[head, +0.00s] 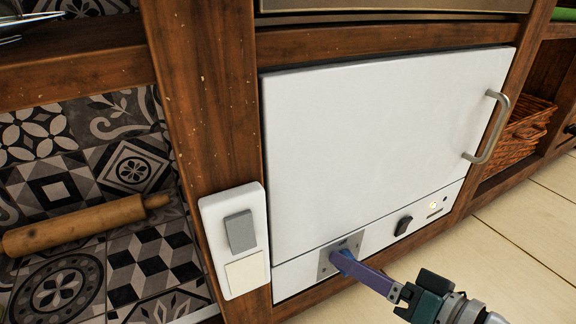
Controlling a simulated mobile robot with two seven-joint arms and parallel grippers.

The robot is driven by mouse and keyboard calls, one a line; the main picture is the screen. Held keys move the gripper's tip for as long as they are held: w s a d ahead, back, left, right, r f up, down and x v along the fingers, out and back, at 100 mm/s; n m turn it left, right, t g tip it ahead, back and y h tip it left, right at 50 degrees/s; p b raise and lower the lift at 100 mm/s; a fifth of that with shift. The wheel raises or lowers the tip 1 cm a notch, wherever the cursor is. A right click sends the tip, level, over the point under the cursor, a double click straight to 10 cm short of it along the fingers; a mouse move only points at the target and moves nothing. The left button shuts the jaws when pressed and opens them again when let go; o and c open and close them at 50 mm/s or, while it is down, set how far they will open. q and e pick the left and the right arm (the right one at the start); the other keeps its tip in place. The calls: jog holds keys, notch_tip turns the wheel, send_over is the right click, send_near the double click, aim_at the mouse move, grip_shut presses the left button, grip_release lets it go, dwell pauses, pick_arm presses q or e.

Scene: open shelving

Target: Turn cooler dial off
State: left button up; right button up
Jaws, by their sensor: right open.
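The white cooler (380,140) is set in a wooden frame, with its door shut and a metal handle (489,128) at the door's right. Its lower front panel carries a square metal plate (327,265), a black control (403,225) and a small lit indicator (433,205). I cannot tell for sure which control is the dial; anything at the middle of the plate is hidden by my gripper. My right gripper (339,259) comes in from the lower right, open, with its purple fingers in front of the plate. I cannot tell whether they touch it. My left gripper is not in view.
A wall plate with a grey and a cream switch (231,288) sits on the wooden post left of the cooler. A rolling pin (75,226) lies on the patterned-tile shelf at left. A wicker basket (515,130) stands at right. The tiled floor (535,245) is clear.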

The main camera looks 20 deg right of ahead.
jog(key=shift+a, duration=0.1)
grip_shut()
dwell(0.4)
jog(key=shift+r, duration=0.1)
jog(key=shift+a+n+t+h+p, duration=0.15)
jog(key=shift+n+h+p, duration=0.15)
jog(key=shift+n+h, duration=1.2)
jog(key=shift+a+n+t+h+p, duration=0.2)
jog(key=shift+n+h, duration=0.45)
jog(key=shift+n, duration=1.65)
jog(key=shift+a+n+t+h+p, duration=0.15)
jog(key=shift+n+h+p, duration=0.25)
jog(key=shift+n+h, duration=1.1)
jog(key=shift+n+y, duration=0.45)
jog(key=shift+n, duration=0.15)
